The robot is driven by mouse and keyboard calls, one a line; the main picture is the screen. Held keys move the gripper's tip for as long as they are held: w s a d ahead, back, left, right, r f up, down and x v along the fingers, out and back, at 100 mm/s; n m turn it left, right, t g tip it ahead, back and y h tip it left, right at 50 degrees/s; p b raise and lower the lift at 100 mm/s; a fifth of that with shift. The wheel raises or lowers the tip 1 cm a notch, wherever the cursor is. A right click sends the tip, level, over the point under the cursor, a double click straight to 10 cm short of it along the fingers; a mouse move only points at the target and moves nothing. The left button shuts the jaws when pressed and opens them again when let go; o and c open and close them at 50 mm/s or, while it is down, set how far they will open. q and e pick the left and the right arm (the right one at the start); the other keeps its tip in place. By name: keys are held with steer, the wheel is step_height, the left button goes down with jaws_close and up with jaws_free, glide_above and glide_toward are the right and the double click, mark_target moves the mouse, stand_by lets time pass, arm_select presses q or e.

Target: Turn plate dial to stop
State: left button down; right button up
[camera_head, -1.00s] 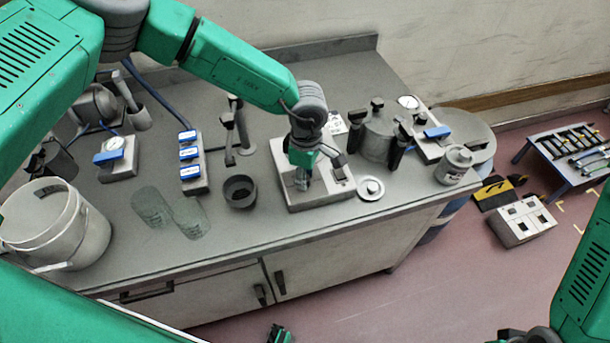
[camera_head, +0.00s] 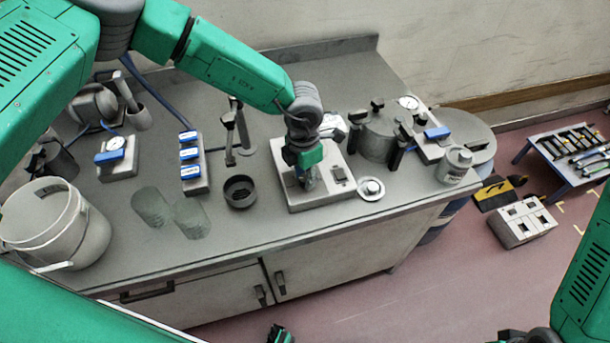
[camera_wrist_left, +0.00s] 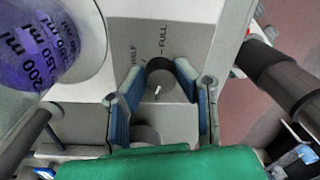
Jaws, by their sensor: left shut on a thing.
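The plate unit (camera_head: 325,193) is a pale box on the bench, with a dark square switch on its top. In the left wrist view its face (camera_wrist_left: 190,45) carries the words HALF and FULL beside a round dark dial (camera_wrist_left: 160,72). A short white mark shows just below the dial's dark top. My left gripper (camera_head: 308,184) points down over the unit. In the left wrist view its blue-padded fingers (camera_wrist_left: 160,88) are on both sides of the dial, shut on it. A small green and dark part (camera_head: 280,334) at the bottom edge looks like my right gripper; its fingers are unclear.
A beaker with purple liquid (camera_wrist_left: 35,45) stands close to the left finger in the wrist view. A dark cup (camera_head: 240,192) and a small round dish (camera_head: 370,189) flank the unit. A lidded pot (camera_head: 377,140) stands behind right. A large bucket (camera_head: 60,222) is far left.

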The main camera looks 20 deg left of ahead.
arm_select(q)
steer(key=shift+w+r+n, duration=0.1)
steer(key=shift+w+n, duration=0.05)
steer(key=shift+n, duration=0.65)
steer(key=shift+w+r+n, duration=0.1)
steer(key=shift+n, duration=0.7)
steer(key=c, duration=1.3)
jaws_free()
steer(key=shift+o, duration=0.2)
steer(key=shift+f, duration=0.15)
steer(key=shift+r, duration=0.45)
step_height(320, 180, up, 11)
steer(key=shift+w+a, duration=0.2)
steer(key=shift+a, duration=0.05)
